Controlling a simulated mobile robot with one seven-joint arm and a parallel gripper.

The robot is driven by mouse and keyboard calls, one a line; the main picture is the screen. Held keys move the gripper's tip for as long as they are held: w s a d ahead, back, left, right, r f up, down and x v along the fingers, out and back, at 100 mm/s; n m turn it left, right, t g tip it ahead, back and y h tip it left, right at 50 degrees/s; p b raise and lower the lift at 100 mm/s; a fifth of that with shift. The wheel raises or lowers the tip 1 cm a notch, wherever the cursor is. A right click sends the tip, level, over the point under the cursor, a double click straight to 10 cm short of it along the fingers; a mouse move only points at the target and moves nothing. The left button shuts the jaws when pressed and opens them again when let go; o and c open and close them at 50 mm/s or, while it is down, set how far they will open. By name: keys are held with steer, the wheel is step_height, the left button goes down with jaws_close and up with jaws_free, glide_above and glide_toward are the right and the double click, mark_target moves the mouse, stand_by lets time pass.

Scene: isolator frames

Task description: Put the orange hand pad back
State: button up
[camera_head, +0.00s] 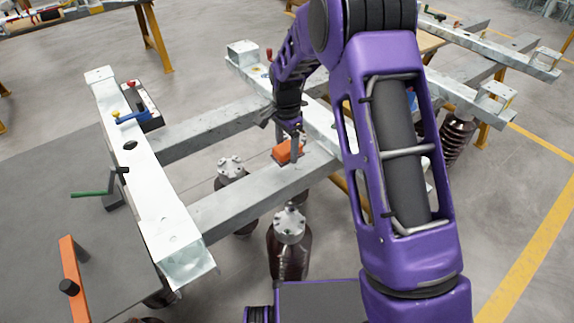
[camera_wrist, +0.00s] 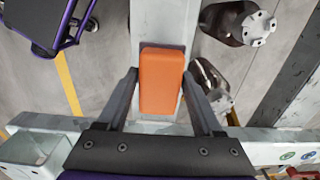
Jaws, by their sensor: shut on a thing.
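The orange hand pad (camera_head: 283,153) is a small block at the galvanized cross beam (camera_head: 235,205), near where it meets the rear rail. In the wrist view the pad (camera_wrist: 161,80) lies between the two dark fingers, its long side running away from the palm. My gripper (camera_head: 289,140) points down and is shut on the pad; it also shows in the wrist view (camera_wrist: 160,90). I cannot tell whether the pad touches the beam or hangs slightly above it. The arm hides part of the rear rail.
A pale steel rail (camera_head: 150,190) stands at the left, with a green-handled clamp (camera_head: 92,194) and a blue-handled device (camera_head: 131,116). Dark insulators (camera_head: 289,250) stand below the beams. An orange bar (camera_head: 74,272) lies on the grey surface at lower left.

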mark_target(287, 169)
steer(key=shift+f+b, duration=0.35)
steer(key=shift+f, duration=2.2)
steer(key=shift+f, duration=0.1)
steer(key=o, duration=1.4)
steer(key=shift+o, duration=0.2)
step_height(287, 169, up, 12)
steer(key=shift+r+p, duration=0.15)
steer(key=shift+p, duration=0.75)
